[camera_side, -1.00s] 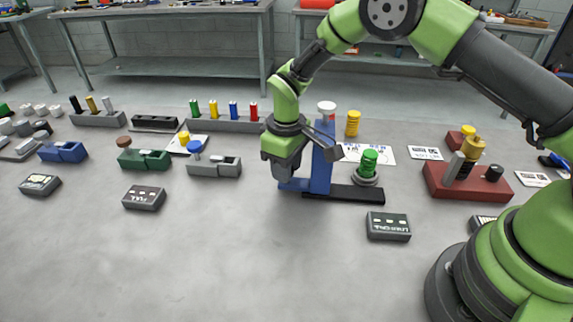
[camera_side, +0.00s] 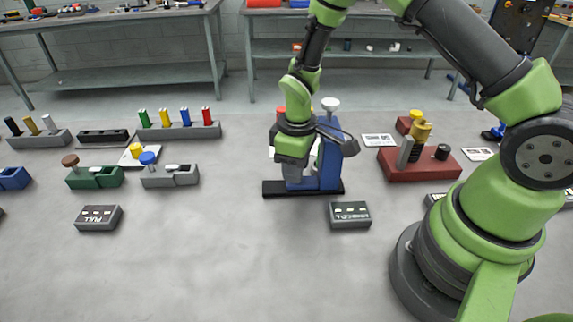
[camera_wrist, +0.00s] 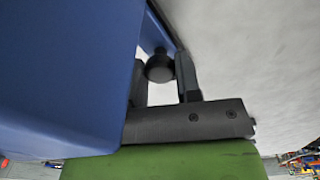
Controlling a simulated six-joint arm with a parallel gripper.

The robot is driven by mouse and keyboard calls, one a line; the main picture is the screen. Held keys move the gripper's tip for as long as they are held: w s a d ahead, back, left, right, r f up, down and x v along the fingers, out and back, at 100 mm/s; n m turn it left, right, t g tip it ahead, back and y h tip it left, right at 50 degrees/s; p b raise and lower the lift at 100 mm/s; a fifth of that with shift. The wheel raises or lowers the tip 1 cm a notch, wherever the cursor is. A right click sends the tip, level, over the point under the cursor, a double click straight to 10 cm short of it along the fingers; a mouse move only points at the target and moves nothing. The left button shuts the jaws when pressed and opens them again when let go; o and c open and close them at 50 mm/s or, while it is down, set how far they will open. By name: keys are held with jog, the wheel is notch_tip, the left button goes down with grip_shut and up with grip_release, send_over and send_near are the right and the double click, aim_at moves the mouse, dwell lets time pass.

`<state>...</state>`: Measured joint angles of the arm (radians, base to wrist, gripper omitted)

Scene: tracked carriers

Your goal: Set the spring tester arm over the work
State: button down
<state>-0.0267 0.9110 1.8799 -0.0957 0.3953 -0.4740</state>
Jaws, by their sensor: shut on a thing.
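The spring tester has a blue upright (camera_side: 329,170) with a white knob (camera_side: 331,104) on top, standing on the right part of a black base (camera_side: 277,188). My gripper (camera_side: 293,172) points down at the left front of the upright, above the base. In the wrist view, my gripper (camera_wrist: 161,85) has a dark round handle (camera_wrist: 159,68) between its fingers, and the blue body (camera_wrist: 65,75) fills the left side. The fingers are shut on that handle. A small bit of green shows behind the gripper; the spring there is mostly hidden by it and the upright.
A dark labelled block (camera_side: 350,214) lies in front of the base. A red fixture (camera_side: 420,163) with a yellow part stands at right. Grey (camera_side: 170,177) and green (camera_side: 95,177) holders stand at left. The front middle of the table is clear.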

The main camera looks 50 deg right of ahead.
jog(key=shift+s+d, duration=0.15)
jog(key=shift+d, duration=0.1)
jog(key=c, duration=0.8)
grip_release()
notch_tip(320, 180, up, 9)
jog(key=shift+r, duration=0.45)
jog(key=s+a+r+m+t+y, duration=0.1)
jog(key=s+r+m+t, duration=0.5)
jog(key=r, duration=0.7)
jog(key=s+a+r+m+t+y, duration=0.1)
jog(key=s+r, duration=0.3)
jog(key=s, duration=0.6)
jog(key=shift+s+a+m, duration=0.15)
jog(key=shift+s+m, duration=0.15)
jog(key=shift+m, duration=0.5)
